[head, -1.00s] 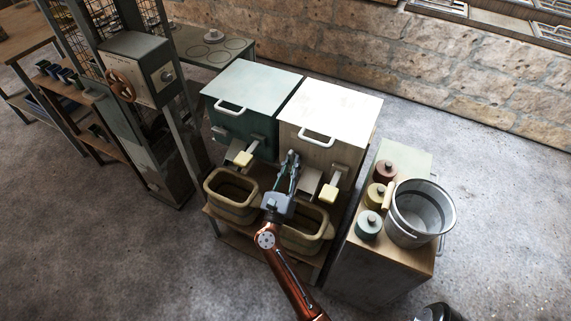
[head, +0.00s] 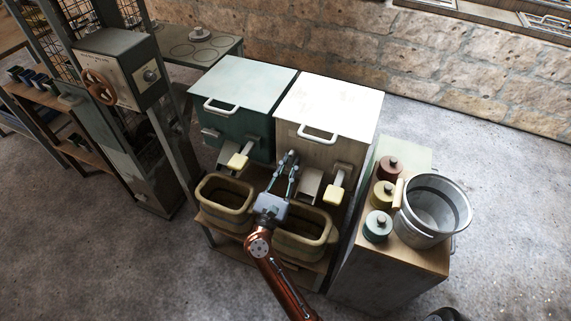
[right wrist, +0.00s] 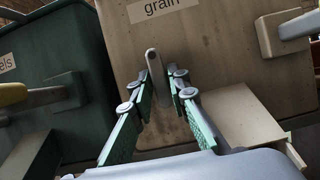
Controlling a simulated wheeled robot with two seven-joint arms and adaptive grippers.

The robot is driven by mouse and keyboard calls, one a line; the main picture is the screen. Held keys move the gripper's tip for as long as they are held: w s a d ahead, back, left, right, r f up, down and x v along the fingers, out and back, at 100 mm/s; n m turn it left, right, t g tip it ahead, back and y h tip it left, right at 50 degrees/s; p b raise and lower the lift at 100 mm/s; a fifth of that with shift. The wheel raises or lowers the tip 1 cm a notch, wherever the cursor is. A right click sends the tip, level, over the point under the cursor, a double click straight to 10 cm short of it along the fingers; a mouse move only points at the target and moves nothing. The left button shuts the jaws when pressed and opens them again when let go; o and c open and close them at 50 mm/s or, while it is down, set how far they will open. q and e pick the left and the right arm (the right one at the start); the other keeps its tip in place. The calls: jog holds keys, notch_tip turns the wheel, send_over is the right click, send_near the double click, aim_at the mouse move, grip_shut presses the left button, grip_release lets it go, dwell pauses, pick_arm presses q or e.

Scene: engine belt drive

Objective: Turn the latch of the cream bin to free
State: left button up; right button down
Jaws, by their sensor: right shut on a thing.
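The cream bin (head: 330,95) stands right of the green bin, and its front carries a "grain" label in the right wrist view (right wrist: 165,8). A small grey latch (right wrist: 154,68) stands upright on the bin's front, between my right gripper's fingers. My right gripper (right wrist: 163,88) is shut on the latch; in the head view the gripper (head: 288,160) reaches the lower left of the bin's front and hides the latch. My left gripper is not in view.
Two tan tubs (head: 225,205) stand below. A cabinet with canisters and a metal bucket (head: 432,210) stands at the right.

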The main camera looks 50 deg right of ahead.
jog(key=shift+w+a+r, duration=0.1)
jog(key=shift+a+r, duration=0.05)
jog(key=shift+a, duration=0.05)
jog(key=c, duration=2.3)
grip_release()
jog(key=o, duration=0.3)
jog(key=shift+a, duration=0.1)
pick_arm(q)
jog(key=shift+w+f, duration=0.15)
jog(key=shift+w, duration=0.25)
pick_arm(e)
jog(key=shift+o, duration=0.3)
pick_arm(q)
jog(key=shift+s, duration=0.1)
pick_arm(e)
jog(key=shift+d, duration=0.2)
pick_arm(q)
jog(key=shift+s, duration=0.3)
pick_arm(e)
jog(key=v, duration=0.7)
jog(key=shift+a, duration=0.2)
